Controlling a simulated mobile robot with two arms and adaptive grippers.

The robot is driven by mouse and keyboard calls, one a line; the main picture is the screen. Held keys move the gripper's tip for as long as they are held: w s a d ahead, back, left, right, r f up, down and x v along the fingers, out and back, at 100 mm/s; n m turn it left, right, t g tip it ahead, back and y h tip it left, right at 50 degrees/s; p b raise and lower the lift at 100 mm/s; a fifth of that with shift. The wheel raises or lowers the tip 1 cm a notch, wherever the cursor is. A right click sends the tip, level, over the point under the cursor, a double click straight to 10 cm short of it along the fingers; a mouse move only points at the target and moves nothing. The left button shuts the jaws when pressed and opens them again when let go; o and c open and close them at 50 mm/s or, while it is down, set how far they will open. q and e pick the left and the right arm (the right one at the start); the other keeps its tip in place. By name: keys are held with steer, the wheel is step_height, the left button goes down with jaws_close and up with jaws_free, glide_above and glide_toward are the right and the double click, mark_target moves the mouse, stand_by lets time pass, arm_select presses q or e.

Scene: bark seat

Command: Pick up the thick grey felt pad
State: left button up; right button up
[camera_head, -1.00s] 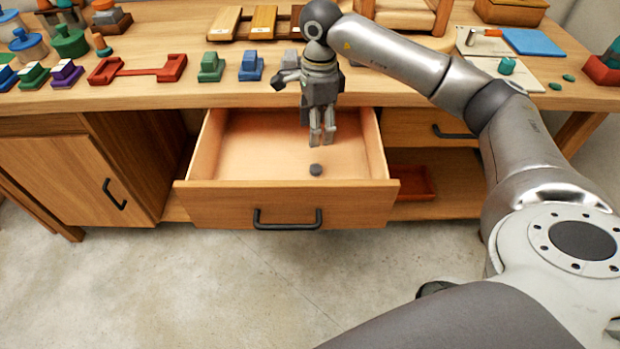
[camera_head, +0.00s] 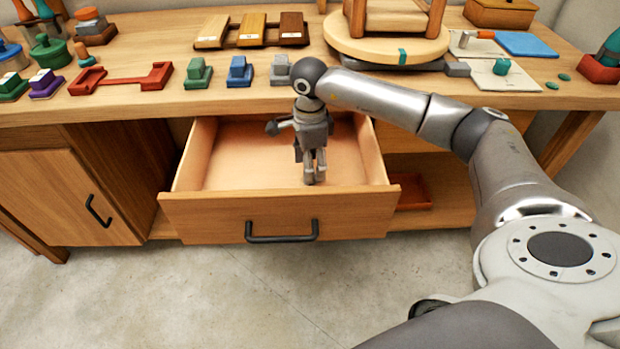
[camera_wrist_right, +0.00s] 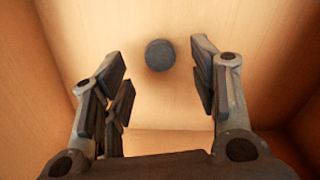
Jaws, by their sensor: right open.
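The thick grey felt pad (camera_wrist_right: 160,55) is a small dark grey disc lying on the drawer floor, seen in the right wrist view. My right gripper (camera_wrist_right: 160,88) is open, with the pad in line with the gap between its fingers and a little beyond the tips. In the head view my right gripper (camera_head: 314,180) points down inside the open drawer (camera_head: 277,214) near its front wall. There it hides the pad. My left gripper is in neither view.
The drawer's walls stand close around my right gripper. The benchtop (camera_head: 130,104) above holds coloured blocks, a red bracket (camera_head: 120,80) and a round turntable (camera_head: 385,48). A red tray (camera_head: 411,192) sits on the shelf right of the drawer.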

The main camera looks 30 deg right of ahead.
step_height(320, 180, down, 3)
steer(key=shift+d+f, duration=0.1)
steer(key=shift+f, duration=0.1)
steer(key=c, duration=0.8)
steer(key=shift+o, duration=0.2)
steer(key=shift+r, duration=0.1)
